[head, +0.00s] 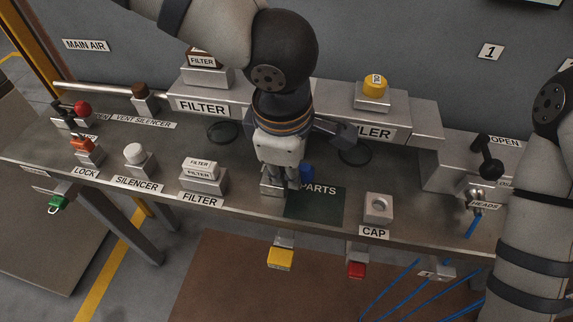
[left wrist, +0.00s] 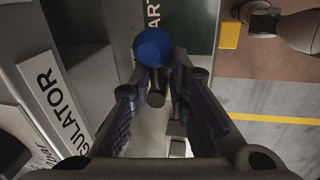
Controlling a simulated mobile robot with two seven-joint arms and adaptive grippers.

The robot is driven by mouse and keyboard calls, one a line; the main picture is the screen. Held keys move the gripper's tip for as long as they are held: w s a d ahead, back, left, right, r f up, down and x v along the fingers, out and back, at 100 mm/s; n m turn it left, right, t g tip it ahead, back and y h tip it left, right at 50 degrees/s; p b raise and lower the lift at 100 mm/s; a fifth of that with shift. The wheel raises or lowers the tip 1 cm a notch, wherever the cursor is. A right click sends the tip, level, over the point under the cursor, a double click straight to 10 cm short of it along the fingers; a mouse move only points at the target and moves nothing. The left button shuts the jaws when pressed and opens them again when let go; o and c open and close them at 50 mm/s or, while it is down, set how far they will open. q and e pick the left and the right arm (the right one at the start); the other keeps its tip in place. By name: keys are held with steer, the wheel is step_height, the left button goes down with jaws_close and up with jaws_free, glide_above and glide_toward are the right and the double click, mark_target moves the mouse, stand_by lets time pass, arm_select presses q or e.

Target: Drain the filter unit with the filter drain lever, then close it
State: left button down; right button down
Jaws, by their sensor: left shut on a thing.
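My left gripper (head: 290,188) reaches down in front of the panel, near the middle of the bench. In the left wrist view its fingers (left wrist: 160,80) close on a part with a round blue knob (left wrist: 153,47) and a short brownish cylinder (left wrist: 157,95). The blue part (head: 307,173) also shows beside the fingers in the head view; no label on it is readable. The filter unit's label plate (head: 203,107) is on the rail to the left. My gripper and arm hide the stretch of rail between it and the "LER" label (head: 372,133). My right gripper is out of view.
A dark green parts mat (head: 315,207) lies beside the gripper, with a cap block (head: 378,208) to its right. Filter (head: 203,180) and silencer (head: 137,160) blocks stand left. Yellow (head: 280,259) and red (head: 356,270) tabs hang below the front edge.

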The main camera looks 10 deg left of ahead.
arm_select(q)
steer(key=shift+w+d+r, duration=0.15)
steer(key=shift+w, duration=0.05)
stand_by(0.3)
steer(key=c, duration=1.3)
jaws_free()
steer(key=shift+w, duration=0.1)
steer(key=r, duration=0.4)
steer(key=s+r, duration=0.1)
steer(key=r, duration=0.2)
steer(key=s+r, duration=0.1)
steer(key=r, duration=0.3)
steer(key=shift+s+r, duration=0.25)
steer(key=shift+r, duration=0.1)
